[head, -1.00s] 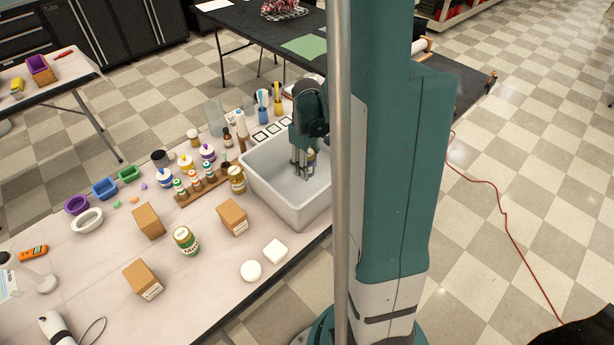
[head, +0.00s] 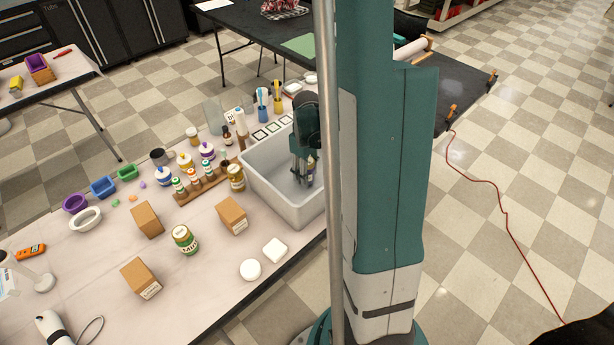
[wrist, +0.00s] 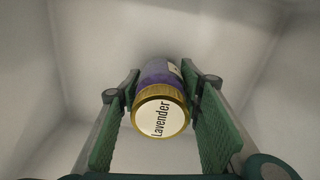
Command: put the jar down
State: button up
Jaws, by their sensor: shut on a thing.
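The jar (wrist: 160,112) has a gold lid with a white label reading "Lavender" and a purple body. In the wrist view it lies between the two green finger pads of my gripper (wrist: 163,108), which is shut on it. In the head view my gripper (head: 303,178) points down inside the grey bin (head: 262,190). The jar shows there only as a small part beside the fingers. Pale bin walls surround the jar in the wrist view. I cannot tell whether the jar touches the bin floor.
A gold-lidded jar (head: 236,178) stands just left of the bin, by a wooden rack (head: 203,187) of small bottles. A green jar (head: 185,239), cardboard boxes (head: 232,215) and white soaps (head: 274,249) stand on the table.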

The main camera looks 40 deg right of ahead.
jog(key=shift+f, duration=0.5)
jog(key=shift+f, duration=0.15)
jog(key=o, duration=1)
jog(key=shift+r, duration=0.2)
jog(key=shift+r+p, duration=1.25)
jog(key=shift+r, duration=4.75)
